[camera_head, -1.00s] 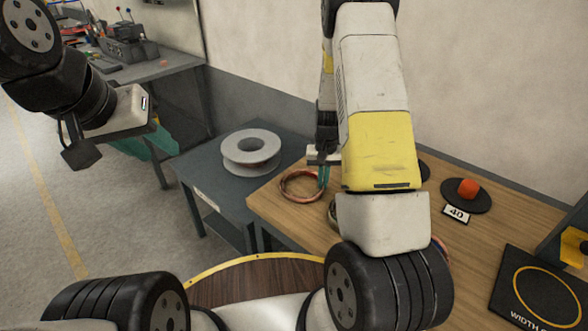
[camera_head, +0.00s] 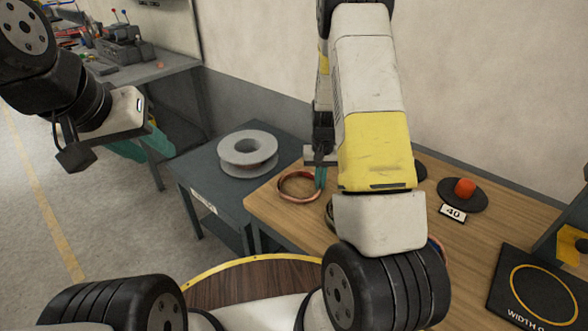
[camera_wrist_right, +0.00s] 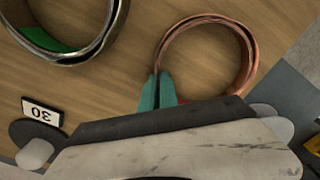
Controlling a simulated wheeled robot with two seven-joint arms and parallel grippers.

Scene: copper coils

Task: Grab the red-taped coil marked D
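A reddish copper coil (camera_head: 284,194) lies at the left end of the wooden table. It also shows in the right wrist view (camera_wrist_right: 248,62). No letter D can be read on it. My right gripper (camera_head: 320,179) is at the coil's right edge in the head view. In the right wrist view its teal fingertips (camera_wrist_right: 157,82) are close together with the coil's rim between them. The coil looks to rest on the table. My left gripper (camera_head: 147,146) hangs at the left over the floor, its teal fingers apart and empty, partly hidden by its body.
A second coil (camera_wrist_right: 80,57) with green inside lies near a "30" card (camera_wrist_right: 42,112). A grey spool (camera_head: 247,148) stands on the dark side table. An orange piece (camera_head: 465,187) sits on a black disc by a "40" card (camera_head: 453,212). A black width gauge board (camera_head: 508,270) lies at right.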

